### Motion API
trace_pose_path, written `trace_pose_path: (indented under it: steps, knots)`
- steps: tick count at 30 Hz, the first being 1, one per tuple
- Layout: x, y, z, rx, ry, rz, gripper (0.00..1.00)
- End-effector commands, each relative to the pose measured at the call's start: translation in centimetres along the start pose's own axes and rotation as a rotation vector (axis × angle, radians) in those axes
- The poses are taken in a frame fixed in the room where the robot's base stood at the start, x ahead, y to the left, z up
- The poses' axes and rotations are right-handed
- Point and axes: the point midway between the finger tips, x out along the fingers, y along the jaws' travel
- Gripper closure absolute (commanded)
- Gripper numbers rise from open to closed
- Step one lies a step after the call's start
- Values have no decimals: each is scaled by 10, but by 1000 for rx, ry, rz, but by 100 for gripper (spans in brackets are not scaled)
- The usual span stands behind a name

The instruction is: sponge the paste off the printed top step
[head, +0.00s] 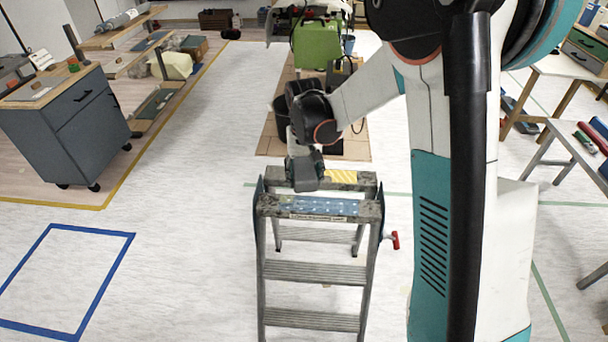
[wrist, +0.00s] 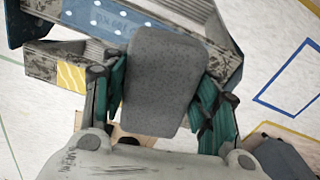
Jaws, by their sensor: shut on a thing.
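The stepladder (head: 315,267) stands upright and open on the floor. Its printed top step (head: 320,206) carries a blue panel with white dots and lettering; the panel also shows in the wrist view (wrist: 108,17). I cannot tell the paste apart from the white print. My gripper (wrist: 160,92) is shut on a grey sponge (wrist: 165,70), with a finger on each side. In the head view my gripper (head: 305,165) points down over the rear of the ladder top, just behind the printed panel. The sponge hides part of the ladder top; contact with it cannot be told.
A yellow striped patch (head: 341,176) lies on the ladder's rear top bar. A red-handled part (head: 394,240) sticks out at its right side. A grey drawer cabinet (head: 70,128) stands at the left, and a blue taped outline (head: 70,275) marks clear floor.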

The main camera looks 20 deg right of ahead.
Motion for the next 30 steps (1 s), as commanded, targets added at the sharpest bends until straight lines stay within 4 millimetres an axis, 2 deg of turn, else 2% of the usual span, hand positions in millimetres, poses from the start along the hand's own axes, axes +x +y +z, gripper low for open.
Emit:
trace_pose_path:
  steps: [18, 30]
  knots:
    - [60, 0, 0, -1, 0, 0, 71]
    - [64, 0, 0, -1, 0, 0, 71]
